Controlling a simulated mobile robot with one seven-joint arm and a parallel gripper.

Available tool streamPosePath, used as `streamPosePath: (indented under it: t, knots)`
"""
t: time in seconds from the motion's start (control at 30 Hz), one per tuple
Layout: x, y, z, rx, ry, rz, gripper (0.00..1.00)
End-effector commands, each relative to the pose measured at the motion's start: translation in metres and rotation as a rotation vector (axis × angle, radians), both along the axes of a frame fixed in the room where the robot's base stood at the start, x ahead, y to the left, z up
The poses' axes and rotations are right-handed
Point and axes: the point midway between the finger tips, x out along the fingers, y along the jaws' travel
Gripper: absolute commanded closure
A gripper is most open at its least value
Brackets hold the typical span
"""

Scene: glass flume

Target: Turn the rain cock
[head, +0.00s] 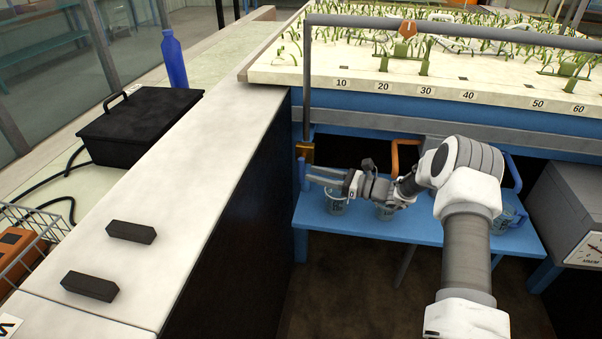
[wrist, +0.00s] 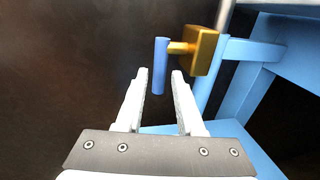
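The rain cock has a brass body (head: 305,152) at the foot of a grey pipe, in front of the flume's left end. Its blue lever (head: 302,174) hangs down beside the brass. In the wrist view the brass block (wrist: 206,50) is at the upper right, and the blue lever (wrist: 160,52) stands upright to its left, joined by a short brass stem. My gripper (head: 309,173) reaches left to the lever. In the wrist view my gripper (wrist: 161,76) is open, with the lever's lower end between its fingertips. Gaps show on both sides.
Clear beakers (head: 335,203) stand on the blue shelf (head: 375,229) below my arm. An orange hose or handle (head: 395,155) is behind my wrist. The grey pipe (head: 307,90) rises to an overhead bar. A long white-topped wall (head: 195,175) runs along the left.

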Motion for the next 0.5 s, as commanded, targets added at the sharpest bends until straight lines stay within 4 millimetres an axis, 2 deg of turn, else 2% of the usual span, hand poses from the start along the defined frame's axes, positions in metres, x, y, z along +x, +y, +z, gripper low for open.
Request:
streamPosePath:
  t: [0.03,0.2,0.5]
  knots:
    - [0.003,0.011,-0.001,0.000,-0.001,0.004,0.63]
    - [0.014,0.034,-0.001,-0.001,-0.002,0.002,0.63]
    - [0.019,0.047,0.000,-0.001,0.000,0.000,0.63]
